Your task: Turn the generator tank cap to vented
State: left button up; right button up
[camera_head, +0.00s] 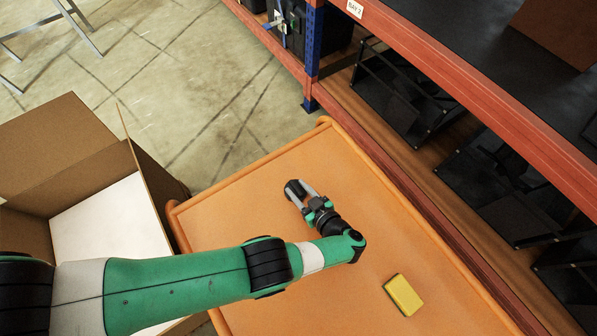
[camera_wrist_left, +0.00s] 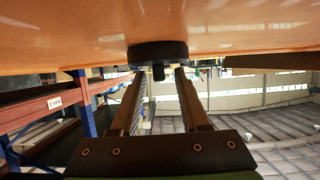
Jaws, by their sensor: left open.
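A round black cap (camera_head: 295,185) sits on the orange surface (camera_head: 250,190) in the head view. In the left wrist view the same black cap (camera_wrist_left: 157,52) shows as a flat disc with a small stub on its edge, against the orange surface. My left gripper (camera_head: 301,191) is at the cap, its two grey fingers apart. In the wrist view the fingertips (camera_wrist_left: 158,72) reach up to the cap, one on each side of the stub; I cannot tell whether they touch it. Any marking on the cap is not readable. My right gripper is not in view.
A yellow sponge-like block (camera_head: 403,295) lies on the orange surface, right of my arm. An open cardboard box (camera_head: 60,150) stands at the left. A red-framed shelf rack (camera_head: 450,80) with black items runs along the right. Bare floor (camera_head: 180,70) lies beyond.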

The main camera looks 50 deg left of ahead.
pick_arm(q)
jog(key=b+v, duration=0.1)
jog(key=v, duration=0.9)
jog(key=shift+d+r+b, duration=0.1)
jog(key=shift+d+b, duration=0.25)
jog(key=shift+s+d+r, duration=0.1)
jog(key=shift+d+r, duration=0.2)
jog(key=shift+d, duration=0.1)
